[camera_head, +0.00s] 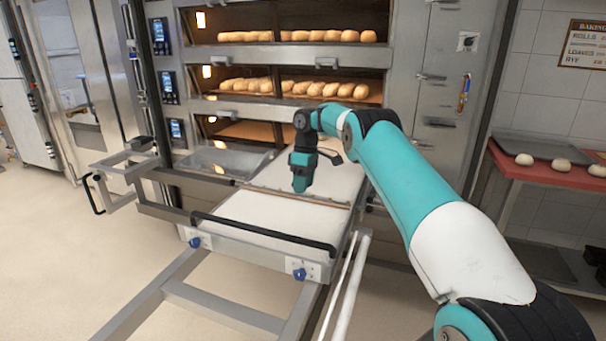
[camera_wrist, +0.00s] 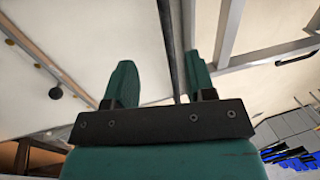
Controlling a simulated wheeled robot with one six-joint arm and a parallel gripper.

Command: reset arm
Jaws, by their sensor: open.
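My gripper (camera_head: 301,182) hangs at the end of my teal and white arm, pointing down over the white loader bed in front of the deck oven. In the wrist view its two green fingers (camera_wrist: 160,85) are apart with nothing between them. The loader's white surface (camera_head: 265,215) shows below, crossed by a bar (camera_head: 300,198). The gripper appears to be above the bed; I cannot tell the exact height.
The deck oven (camera_head: 400,90) holds several loaves on two lit decks (camera_head: 290,88). The loader has a black front handle (camera_head: 262,232) and metal rails. A red shelf (camera_head: 550,175) at right carries a dark tray (camera_head: 540,147) and dough balls (camera_head: 560,163). Open floor lies at left.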

